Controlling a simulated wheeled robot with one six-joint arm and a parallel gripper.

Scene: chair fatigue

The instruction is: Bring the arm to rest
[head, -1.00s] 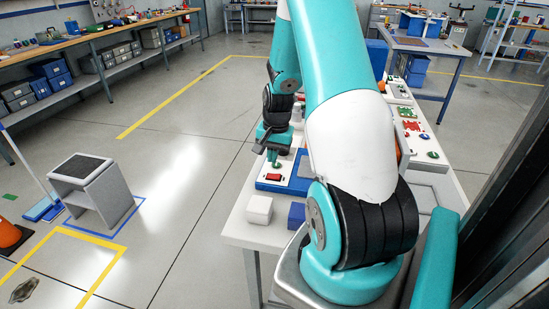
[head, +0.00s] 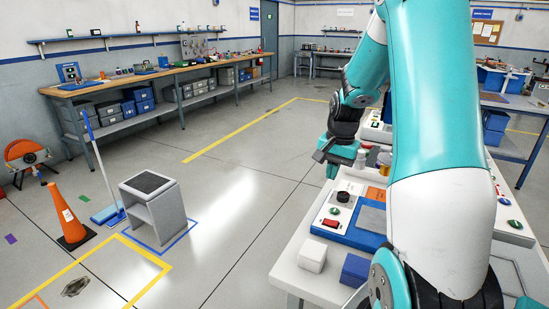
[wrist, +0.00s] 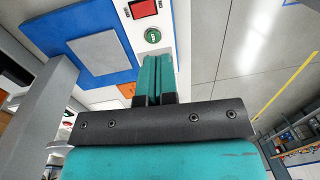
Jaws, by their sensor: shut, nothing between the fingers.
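My teal arm rises from the right side of the head view and bends down over the white workbench (head: 292,270). My gripper (head: 332,173) hangs near the bench's left edge, just beyond the blue control panel (head: 358,237) in the picture. In the wrist view, my gripper's two teal fingers (wrist: 156,62) lie together with nothing between them. They appear over the bench, with a green button (wrist: 152,36) just past their tips. A red switch (wrist: 143,8) lies farther up in that view. The fingers look clear of the panel, though their exact height is hard to tell.
A white cube (head: 312,255) and a blue cube (head: 355,270) sit on the near bench end. A grey step stool (head: 160,212), an orange cone (head: 69,215) and a long workbench (head: 150,75) stand left.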

